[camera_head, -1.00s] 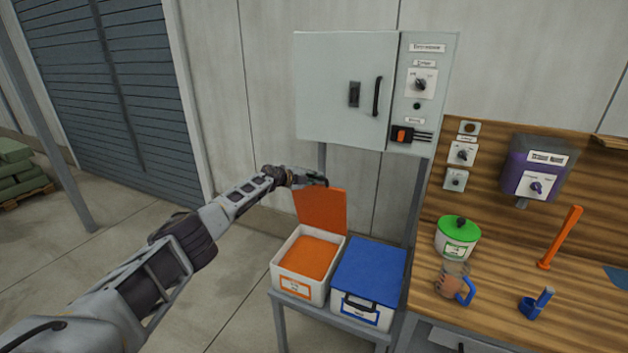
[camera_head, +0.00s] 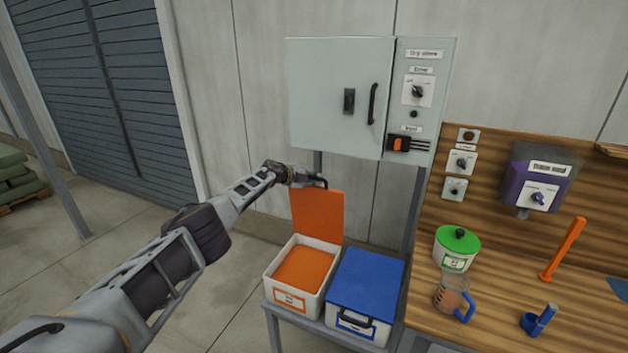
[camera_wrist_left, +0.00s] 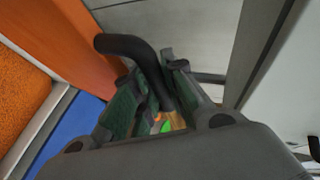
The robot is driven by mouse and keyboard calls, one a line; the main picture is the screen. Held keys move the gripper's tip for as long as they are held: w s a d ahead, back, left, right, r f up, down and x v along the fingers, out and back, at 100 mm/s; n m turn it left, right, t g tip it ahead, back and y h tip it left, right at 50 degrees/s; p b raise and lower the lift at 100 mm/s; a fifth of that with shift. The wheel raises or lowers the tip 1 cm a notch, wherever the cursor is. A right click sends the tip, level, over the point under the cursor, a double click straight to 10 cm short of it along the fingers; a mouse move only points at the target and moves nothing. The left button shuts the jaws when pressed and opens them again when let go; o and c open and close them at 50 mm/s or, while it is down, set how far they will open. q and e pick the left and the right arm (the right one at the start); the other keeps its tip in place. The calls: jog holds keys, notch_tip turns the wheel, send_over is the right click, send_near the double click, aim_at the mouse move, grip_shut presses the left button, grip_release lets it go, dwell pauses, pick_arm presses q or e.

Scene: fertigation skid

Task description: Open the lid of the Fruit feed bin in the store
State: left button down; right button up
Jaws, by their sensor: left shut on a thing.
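The bin with the orange lid (camera_head: 317,216) stands on a low stand, a white box (camera_head: 292,300) with an orange-and-white label too small to read. Its lid is up, about vertical at the back edge, and orange contents (camera_head: 305,268) show inside. My left gripper (camera_head: 318,183) is at the lid's top edge. In the left wrist view my left gripper (camera_wrist_left: 155,90) is shut on the lid's black handle (camera_wrist_left: 130,46), with the orange lid (camera_wrist_left: 75,35) beside it. My right gripper is not in view.
A blue-lidded bin (camera_head: 367,283), lid shut, stands close on the right. A grey cabinet (camera_head: 335,95) hangs above and behind. The wooden bench (camera_head: 490,310) at right holds a green-lidded pot (camera_head: 457,247) and a jug (camera_head: 452,294).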

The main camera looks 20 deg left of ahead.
pick_arm(q)
jog(key=shift+w, duration=0.45)
dwell(0.4)
jog(key=c, duration=1.5)
grip_release()
jog(key=shift+o, duration=0.2)
jog(key=shift+a+r, duration=0.25)
jog(key=shift+s, duration=0.1)
